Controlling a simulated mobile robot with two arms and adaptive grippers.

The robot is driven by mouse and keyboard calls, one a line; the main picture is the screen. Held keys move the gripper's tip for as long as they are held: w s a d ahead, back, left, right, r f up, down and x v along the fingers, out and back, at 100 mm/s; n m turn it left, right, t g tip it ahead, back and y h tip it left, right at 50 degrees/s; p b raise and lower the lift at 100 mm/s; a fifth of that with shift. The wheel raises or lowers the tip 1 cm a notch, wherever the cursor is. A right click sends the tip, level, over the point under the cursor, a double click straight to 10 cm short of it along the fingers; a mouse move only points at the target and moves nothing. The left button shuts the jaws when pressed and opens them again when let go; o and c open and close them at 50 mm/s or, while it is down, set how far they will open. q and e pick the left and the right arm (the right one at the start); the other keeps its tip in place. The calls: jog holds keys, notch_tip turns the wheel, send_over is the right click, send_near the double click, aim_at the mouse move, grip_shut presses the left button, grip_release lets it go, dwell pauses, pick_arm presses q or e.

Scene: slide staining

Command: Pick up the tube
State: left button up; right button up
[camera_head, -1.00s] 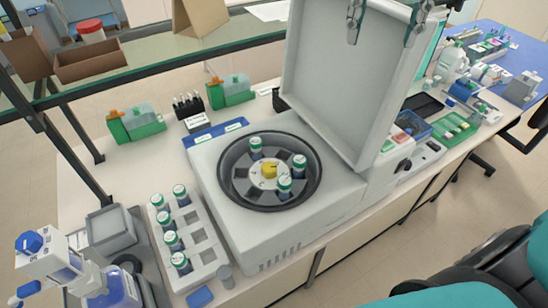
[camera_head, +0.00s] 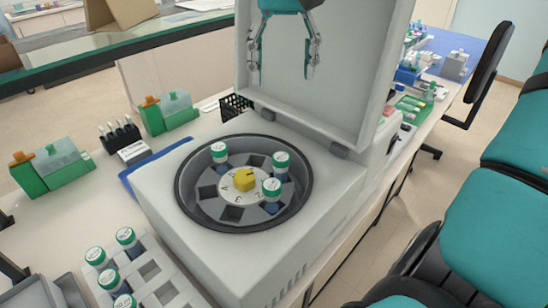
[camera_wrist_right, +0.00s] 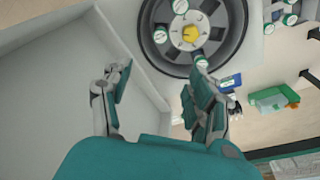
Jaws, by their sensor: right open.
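Three tubes with green-rimmed white caps stand in the round rotor of the open centrifuge (camera_head: 150,190): a back-left tube (camera_head: 219,153), a right tube (camera_head: 281,163) and a front tube (camera_head: 271,190). A yellow knob (camera_head: 245,180) is at the rotor's middle. More capped tubes (camera_head: 126,237) stand in a grey rack (camera_head: 180,285) at the lower left. My right gripper (camera_head: 284,68) hangs open and empty in front of the raised lid, above and behind the rotor. In the wrist view my right gripper (camera_wrist_right: 158,90) is open, with the rotor beyond its fingertips. My left gripper is not seen.
The raised centrifuge lid (camera_head: 350,60) stands behind the rotor. Green boxes (camera_head: 165,113) and a black rack of small bottles (camera_head: 120,138) are at the back left. A glass shelf (camera_head: 130,45) crosses the upper left. Teal chairs (camera_head: 490,220) are at the right.

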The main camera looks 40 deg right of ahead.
notch_tip(320, 180, down, 4)
jog(key=b, duration=0.2)
send_near(281, 157)
jog(key=f, duration=0.5)
jog(key=shift+w+d+f, duration=0.3)
jog(key=shift+w+d, duration=0.05)
jog(key=shift+w, duration=0.05)
jog(key=f, duration=0.5)
jog(key=shift+w+d+f, duration=0.15)
jog(key=shift+w+f, duration=0.05)
jog(key=shift+f, duration=0.1)
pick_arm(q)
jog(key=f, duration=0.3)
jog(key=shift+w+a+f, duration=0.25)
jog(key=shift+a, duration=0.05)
pick_arm(e)
grip_shut()
jog(key=shift+r, duration=0.1)
